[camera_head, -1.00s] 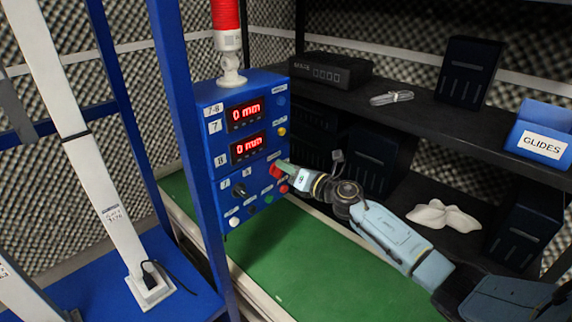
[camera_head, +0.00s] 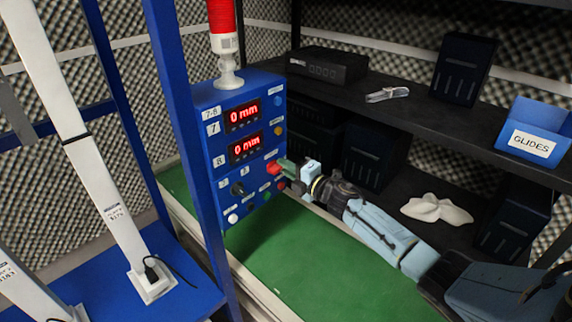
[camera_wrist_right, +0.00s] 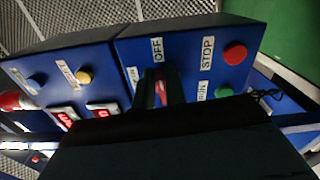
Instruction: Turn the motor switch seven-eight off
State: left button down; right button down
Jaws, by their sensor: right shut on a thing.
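The blue control box (camera_head: 215,160) is marked 7-8 and carries two red displays reading 0 mm. On its lower right face is a red switch handle (camera_head: 272,168). My right gripper (camera_head: 281,166) reaches it from the right and is shut on it. In the right wrist view the dark fingers (camera_wrist_right: 160,92) close around a narrow red part (camera_wrist_right: 160,84), just below the OFF label (camera_wrist_right: 157,50). The fingers hide most of the switch, so its exact setting is unclear. My left gripper is not in view.
A red STOP button (camera_wrist_right: 235,54) and a green RUN button (camera_wrist_right: 224,91) sit close beside the fingers. A black knob (camera_head: 237,188) is lower on the box. A blue post (camera_head: 185,120) stands left. A dark shelf (camera_head: 400,110) lies behind my right arm, above a green surface (camera_head: 300,260).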

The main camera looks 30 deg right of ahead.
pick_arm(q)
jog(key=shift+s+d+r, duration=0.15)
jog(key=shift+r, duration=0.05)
pick_arm(e)
jog(key=shift+f+m, duration=0.1)
jog(key=shift+m, duration=0.4)
jog(key=c, duration=1.4)
grip_release()
jog(key=shift+c, duration=0.2)
jog(key=shift+s, duration=0.1)
